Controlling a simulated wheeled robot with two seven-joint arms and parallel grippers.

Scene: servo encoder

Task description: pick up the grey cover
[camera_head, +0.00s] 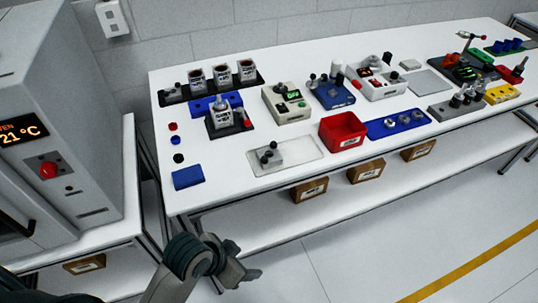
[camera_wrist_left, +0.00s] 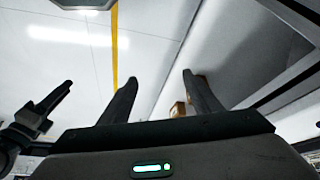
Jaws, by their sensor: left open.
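I cannot tell for sure which thing is the grey cover. A flat light grey plate (camera_head: 430,82) lies toward the back right of the white table. A small grey block (camera_head: 410,64) lies just behind it. A grey piece with dark knobs (camera_head: 268,158) sits on a pale tray (camera_head: 310,153) near the front edge. My left gripper (camera_head: 248,262) is low in front of the table, apart from all of these. In the left wrist view its fingers (camera_wrist_left: 160,78) are spread with nothing between them. A dark gripper shape (camera_wrist_left: 45,112) at the left there looks like my right one.
A red bin (camera_head: 342,131), a blue tray with round parts (camera_head: 398,124) and several small devices crowd the white table (camera_head: 225,178). Brown boxes (camera_head: 366,171) stand on the shelf below. A grey oven (camera_head: 75,110) stands at the left. The floor in front is clear.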

